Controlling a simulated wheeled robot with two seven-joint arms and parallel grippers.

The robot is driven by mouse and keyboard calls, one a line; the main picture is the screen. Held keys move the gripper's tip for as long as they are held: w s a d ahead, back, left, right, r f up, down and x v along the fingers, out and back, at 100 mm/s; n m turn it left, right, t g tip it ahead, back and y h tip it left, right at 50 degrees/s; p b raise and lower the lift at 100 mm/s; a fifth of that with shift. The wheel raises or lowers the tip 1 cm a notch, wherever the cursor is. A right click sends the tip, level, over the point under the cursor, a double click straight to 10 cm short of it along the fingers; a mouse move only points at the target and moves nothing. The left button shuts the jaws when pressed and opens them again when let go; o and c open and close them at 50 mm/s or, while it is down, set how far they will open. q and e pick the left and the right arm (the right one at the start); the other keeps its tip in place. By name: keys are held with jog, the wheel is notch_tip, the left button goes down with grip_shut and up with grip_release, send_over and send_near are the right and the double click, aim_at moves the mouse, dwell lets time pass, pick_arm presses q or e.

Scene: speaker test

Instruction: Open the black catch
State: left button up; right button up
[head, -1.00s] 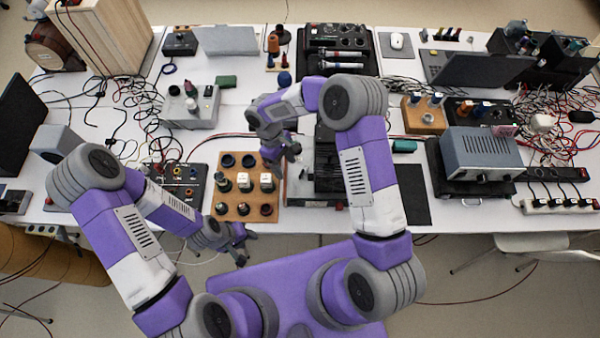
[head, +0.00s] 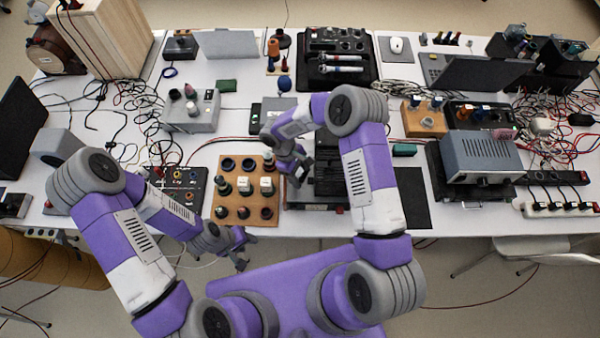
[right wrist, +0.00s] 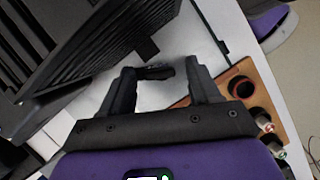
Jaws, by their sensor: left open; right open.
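A black ribbed unit (head: 328,178) stands at the table's front middle, partly hidden by my right arm. In the right wrist view its ribbed side (right wrist: 105,45) fills the upper left. A small black tab (right wrist: 147,48) sticks out at that side's lower edge, beyond my fingertips. A short dark piece (right wrist: 155,72) shows between the fingertips; I cannot tell which of these is the catch. My right gripper (head: 297,178) is open just left of the unit, and I cannot tell if it touches anything. My left gripper (head: 243,250) is open and empty, in front of the table's front edge.
A wooden board (head: 245,213) with several round holders lies just left of my right gripper. A black panel with knobs (head: 181,187) is further left. A grey instrument (head: 480,157) stands to the right. Loose cables lie across the table.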

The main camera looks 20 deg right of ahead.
jog(key=shift+c, duration=0.2)
jog(key=c, duration=1)
jog(key=n+t+b, duration=0.1)
jog(key=n+b, duration=0.1)
jog(key=shift+a+f+n+h, duration=0.1)
jog(key=shift+f+n+h, duration=0.05)
jog(key=shift+n+h, duration=0.25)
jog(key=shift+s+n+t+b, duration=0.1)
jog(key=shift+n+t+b, duration=0.3)
jog(key=shift+n, duration=0.5)
jog(key=o, duration=1)
jog(key=shift+o, duration=0.2)
jog(key=shift+r, duration=0.2)
jog(key=v, duration=0.7)
jog(key=shift+a+r, duration=0.15)
jog(key=shift+r, duration=0.1)
